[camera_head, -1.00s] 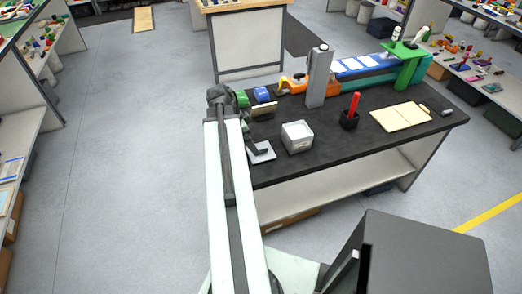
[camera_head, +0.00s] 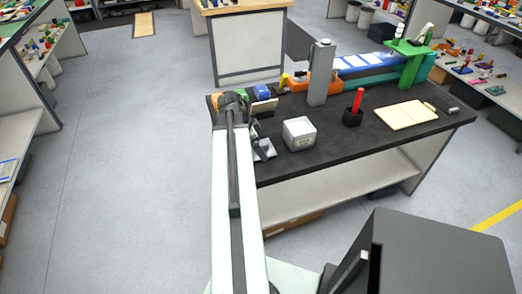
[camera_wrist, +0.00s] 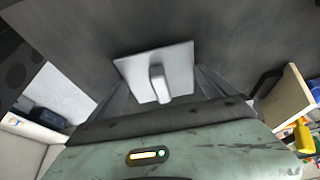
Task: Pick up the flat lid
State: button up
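The flat lid (camera_wrist: 140,75) is a thin light-grey square plate with a raised bar handle (camera_wrist: 158,85) in its middle. It lies flat on the dark tabletop. In the head view the lid (camera_head: 266,151) lies near the table's left end, partly covered by my gripper (camera_head: 258,138). In the wrist view my gripper (camera_wrist: 160,92) has its two dark fingers spread to the left and right, with the lid and handle between and beyond them. The gripper is open and empty. Whether a finger touches the lid cannot be told.
A white box (camera_head: 299,135) stands right of the lid. Small coloured items line the back left.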

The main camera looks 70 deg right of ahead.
jog(key=c, duration=0.4)
jog(key=shift+r, duration=0.1)
notch_tip(320, 180, up, 10)
jog(key=p, duration=1)
